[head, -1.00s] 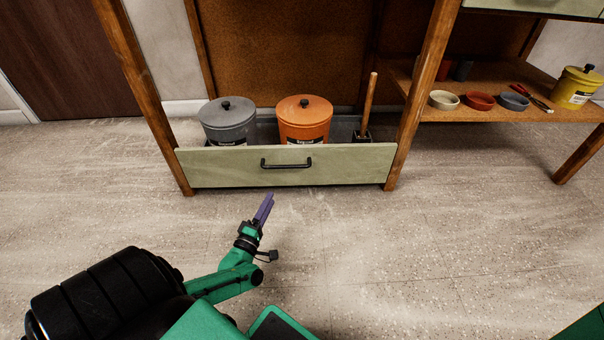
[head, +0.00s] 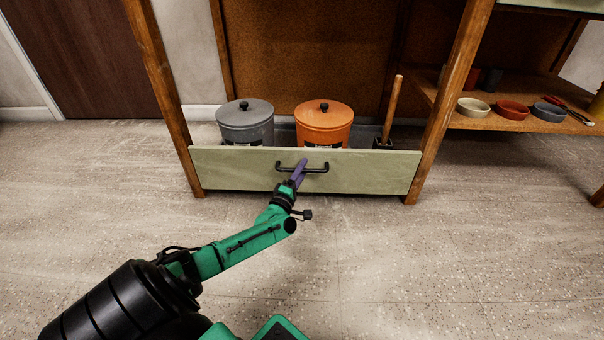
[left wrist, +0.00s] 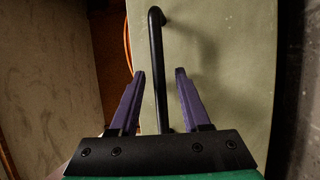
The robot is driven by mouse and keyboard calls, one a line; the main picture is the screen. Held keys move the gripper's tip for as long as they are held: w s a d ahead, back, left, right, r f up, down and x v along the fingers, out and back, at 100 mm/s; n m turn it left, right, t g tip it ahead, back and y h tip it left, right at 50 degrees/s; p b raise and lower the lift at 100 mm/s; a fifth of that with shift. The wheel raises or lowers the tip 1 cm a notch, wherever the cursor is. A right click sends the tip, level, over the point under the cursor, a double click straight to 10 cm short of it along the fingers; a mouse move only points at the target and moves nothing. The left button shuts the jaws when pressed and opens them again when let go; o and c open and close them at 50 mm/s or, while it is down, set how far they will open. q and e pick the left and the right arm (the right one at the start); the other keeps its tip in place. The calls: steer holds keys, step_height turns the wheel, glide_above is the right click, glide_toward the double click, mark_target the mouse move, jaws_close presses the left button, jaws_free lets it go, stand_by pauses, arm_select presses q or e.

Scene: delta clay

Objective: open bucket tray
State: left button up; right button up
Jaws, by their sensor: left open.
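The bucket tray (head: 380,172) is a low drawer with a pale green front, set between two wooden posts. Its black bar handle (head: 318,169) is at the middle of the front. A grey lidded bucket (head: 246,125) and an orange lidded bucket (head: 324,126) stand in it. My left gripper (head: 300,170) is at the left part of the handle, overlapping it in the head view. In the left wrist view its purple fingers (left wrist: 160,82) are open, with the handle bar (left wrist: 157,60) between them and a gap on each side. My right gripper is not in view.
A brush-like tool with a wooden handle (head: 393,108) stands in the tray's right end. A shelf (head: 500,124) at the right holds small bowls. Wooden posts (head: 448,110) flank the tray. The speckled floor (head: 420,270) in front is clear.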

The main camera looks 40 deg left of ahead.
arm_select(q)
jaws_close()
stand_by(1.3)
